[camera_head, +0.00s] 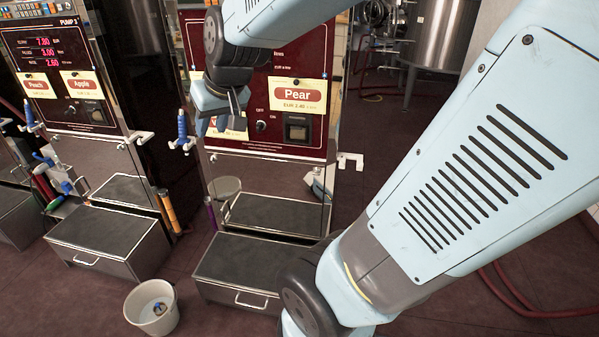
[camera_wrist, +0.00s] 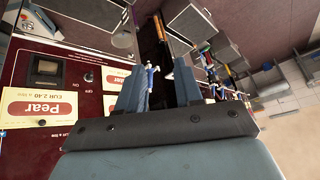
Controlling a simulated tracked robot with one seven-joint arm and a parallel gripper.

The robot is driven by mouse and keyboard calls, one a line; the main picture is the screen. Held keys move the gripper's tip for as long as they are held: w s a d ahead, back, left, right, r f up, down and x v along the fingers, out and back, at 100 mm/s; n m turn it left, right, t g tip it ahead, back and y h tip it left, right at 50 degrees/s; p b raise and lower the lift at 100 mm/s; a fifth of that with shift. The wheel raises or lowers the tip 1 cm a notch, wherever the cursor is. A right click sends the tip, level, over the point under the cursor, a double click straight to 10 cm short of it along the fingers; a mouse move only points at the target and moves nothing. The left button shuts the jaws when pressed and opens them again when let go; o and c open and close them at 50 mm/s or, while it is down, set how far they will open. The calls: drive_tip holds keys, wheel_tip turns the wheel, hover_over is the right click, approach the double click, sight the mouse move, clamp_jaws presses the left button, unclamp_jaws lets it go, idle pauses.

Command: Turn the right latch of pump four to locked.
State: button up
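Pump four (camera_head: 265,160), with its dark red panel and Pear label (camera_head: 297,94), stands in the middle of the head view. A white bracket-like part (camera_head: 350,160) sticks out at its right edge; I cannot tell if this is the right latch or how it is set. A small round knob (camera_head: 260,126) sits on the panel left of a dark square window; it also shows in the wrist view (camera_wrist: 88,77). My gripper (camera_head: 222,122) hangs before the panel's left part, hiding some of the left label. In the wrist view its fingers (camera_wrist: 158,90) are apart and empty.
A blue nozzle (camera_head: 183,126) hangs at pump four's left edge. Pump three (camera_head: 80,120) stands to the left. Metal step boxes (camera_head: 245,268) and a bucket (camera_head: 152,308) stand on the floor. My arm covers much of the right side.

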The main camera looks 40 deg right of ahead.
drive_tip(key=w+d+f+m+t+h, duration=0.1)
drive_tip(key=w+d+f+h, duration=0.3)
drive_tip(key=w+f, duration=1.3)
drive_tip(key=n+g+h, duration=0.2)
drive_tip(key=n+h, duration=0.2)
drive_tip(key=h, duration=1.1)
approach(313, 171)
drive_tip(key=x, duration=0.2)
drive_tip(key=s+x, duration=0.1)
drive_tip(key=x, duration=0.4)
drive_tip(key=shift+s+d+f, duration=0.2)
drive_tip(key=shift+d, duration=0.25)
clamp_jaws()
